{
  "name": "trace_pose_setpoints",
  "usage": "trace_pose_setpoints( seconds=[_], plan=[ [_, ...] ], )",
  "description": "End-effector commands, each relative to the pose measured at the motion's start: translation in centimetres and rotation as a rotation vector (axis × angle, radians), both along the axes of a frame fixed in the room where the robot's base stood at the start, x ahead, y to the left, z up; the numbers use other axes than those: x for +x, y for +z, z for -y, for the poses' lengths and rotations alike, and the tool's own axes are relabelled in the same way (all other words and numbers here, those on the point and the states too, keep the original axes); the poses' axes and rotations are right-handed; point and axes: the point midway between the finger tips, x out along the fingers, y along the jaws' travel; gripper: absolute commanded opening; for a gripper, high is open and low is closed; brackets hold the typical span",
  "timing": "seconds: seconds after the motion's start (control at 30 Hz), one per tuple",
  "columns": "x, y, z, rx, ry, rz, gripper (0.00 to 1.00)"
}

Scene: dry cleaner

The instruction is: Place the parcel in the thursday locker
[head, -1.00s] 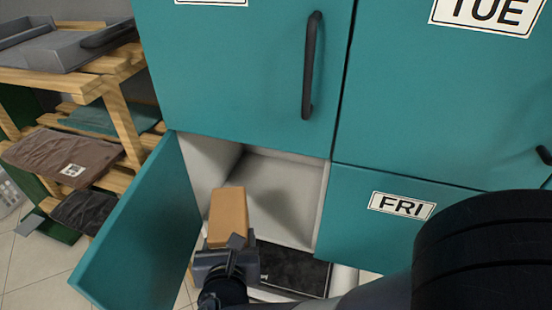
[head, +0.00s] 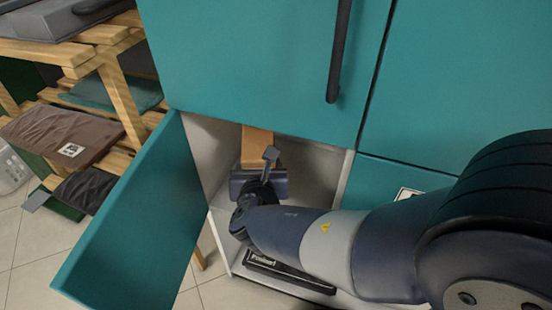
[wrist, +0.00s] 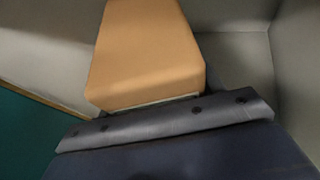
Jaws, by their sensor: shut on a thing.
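The parcel (head: 257,145) is a tan-orange box, held inside the open lower-left locker (head: 318,170). My gripper (head: 258,180) is shut on the parcel and is at the locker's mouth. In the wrist view, the parcel (wrist: 148,50) extends ahead of my gripper (wrist: 165,120), with pale locker walls around it. The locker's teal door (head: 145,220) stands swung open to the left. No day label shows on this locker or its door. Whether the parcel touches the locker floor cannot be told.
A closed teal door with a black handle (head: 338,50) is above the opening. A closed locker with a partly hidden label (head: 407,193) is at right. A wooden rack (head: 120,85) with folded cloths stands at left. A black box (head: 290,277) lies below the opening.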

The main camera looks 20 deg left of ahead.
Motion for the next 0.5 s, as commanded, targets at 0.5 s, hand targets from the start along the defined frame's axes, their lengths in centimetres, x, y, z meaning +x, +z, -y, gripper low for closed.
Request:
trace_pose_setpoints(
  seconds=[0.5],
  plan=[
    [8.8, -1.7, 0.7, -0.001, 0.001, 0.0, 0.29]
  ],
)
